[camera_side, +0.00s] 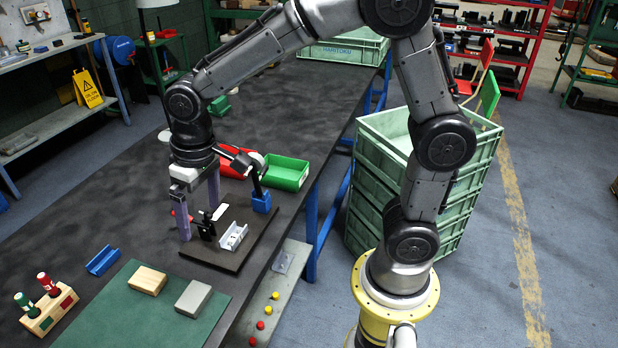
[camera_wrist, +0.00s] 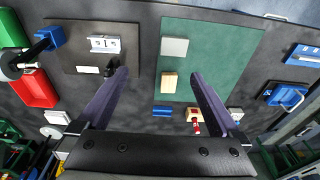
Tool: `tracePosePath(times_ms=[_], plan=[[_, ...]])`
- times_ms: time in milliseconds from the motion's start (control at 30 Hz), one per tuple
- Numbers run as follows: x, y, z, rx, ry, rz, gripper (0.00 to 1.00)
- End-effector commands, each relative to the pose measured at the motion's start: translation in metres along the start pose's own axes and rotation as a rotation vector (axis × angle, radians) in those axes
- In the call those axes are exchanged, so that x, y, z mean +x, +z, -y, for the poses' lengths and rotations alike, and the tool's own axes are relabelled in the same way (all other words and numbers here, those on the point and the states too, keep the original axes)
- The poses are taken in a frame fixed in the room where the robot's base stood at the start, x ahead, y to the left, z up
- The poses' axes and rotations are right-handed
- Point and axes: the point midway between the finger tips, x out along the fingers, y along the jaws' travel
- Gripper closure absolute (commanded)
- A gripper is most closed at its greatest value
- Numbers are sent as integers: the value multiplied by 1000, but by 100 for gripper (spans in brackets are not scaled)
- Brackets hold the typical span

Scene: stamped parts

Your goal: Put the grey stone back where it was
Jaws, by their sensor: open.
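The grey stone (camera_side: 193,299) is a light grey rectangular block. It lies flat on the green mat (camera_side: 130,308), near the mat's right side and beside a wooden block (camera_side: 147,280). In the wrist view the grey stone (camera_wrist: 174,47) lies above the wooden block (camera_wrist: 169,83). My gripper (camera_side: 198,212) is open and empty, pointing down by the dark fixture board (camera_side: 210,255), apart from the stone. In the wrist view my gripper (camera_wrist: 159,75) has its fingers spread wide. No mark of the stone's former place is clear to me.
The fixture board bears a silver stamped part (camera_side: 233,236) and a blue post (camera_side: 262,202). A green bin (camera_side: 286,173) and red bin (camera_side: 236,164) stand behind. A blue channel part (camera_side: 102,261) and wooden holder (camera_side: 50,310) with red and green handles sit at left.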

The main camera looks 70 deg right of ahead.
Motion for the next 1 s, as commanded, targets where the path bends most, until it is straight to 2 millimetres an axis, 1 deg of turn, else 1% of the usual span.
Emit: tracePosePath(times_ms=[33, 100, 167, 200, 333, 400, 500, 600, 700, 1000], plan=[[-25, 15, -14, 6, -6, -45, 0], [-49, 37, -29, 5, -9, -95, 0], [-66, 59, -40, 5, -9, -137, 0], [-75, 73, -48, 3, -8, -165, 0], [-94, 120, -66, 0, 2, -252, 0], [-98, 142, -73, -1, 10, -291, 0], [-99, 164, -79, -4, 20, -331, 0], [-97, 178, -82, -6, 27, -353, 0], [-96, 183, -83, -7, 30, -362, 0], [-96, 183, -83, -8, 30, -361, 0]])
